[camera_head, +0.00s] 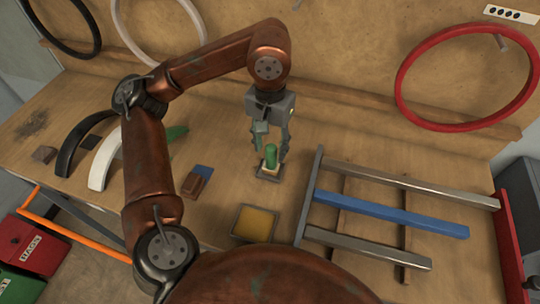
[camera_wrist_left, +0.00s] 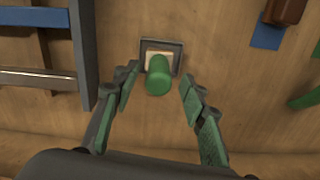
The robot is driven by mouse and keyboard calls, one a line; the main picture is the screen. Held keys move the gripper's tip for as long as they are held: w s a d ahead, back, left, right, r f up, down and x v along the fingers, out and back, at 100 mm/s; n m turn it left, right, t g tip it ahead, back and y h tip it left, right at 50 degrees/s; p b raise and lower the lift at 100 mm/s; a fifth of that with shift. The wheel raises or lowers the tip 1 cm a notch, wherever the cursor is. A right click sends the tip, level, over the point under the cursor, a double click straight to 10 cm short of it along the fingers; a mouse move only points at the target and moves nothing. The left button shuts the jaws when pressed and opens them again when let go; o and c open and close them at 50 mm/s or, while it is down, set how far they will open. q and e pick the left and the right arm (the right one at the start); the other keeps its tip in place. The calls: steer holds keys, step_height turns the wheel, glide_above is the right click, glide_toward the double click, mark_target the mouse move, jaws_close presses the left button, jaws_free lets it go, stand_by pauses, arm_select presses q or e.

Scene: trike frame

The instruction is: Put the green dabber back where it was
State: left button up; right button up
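The green dabber (camera_head: 270,156) stands upright in a small dark square holder (camera_head: 269,174) with a pale inside on the bench. In the left wrist view the dabber (camera_wrist_left: 159,76) stands over the holder (camera_wrist_left: 177,47), between and slightly beyond the fingertips. My left gripper (camera_head: 272,150) points down over the dabber with its fingers apart on either side. In the left wrist view my left gripper (camera_wrist_left: 158,80) is open, with gaps between both fingers and the dabber. My right gripper is not in view.
A yellow-filled tray (camera_head: 255,223) lies in front of the holder. The trike frame with a blue bar (camera_head: 390,212) is at right. A brown block (camera_head: 195,184) on a blue patch and curved fenders (camera_head: 108,158) are at left. A red hoop (camera_head: 404,84) hangs behind.

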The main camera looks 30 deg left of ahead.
arm_select(q)
step_height(320, 180, up, 7)
steer(key=shift+r+p, duration=0.1)
steer(key=shift+p, duration=0.3)
stand_by(0.4)
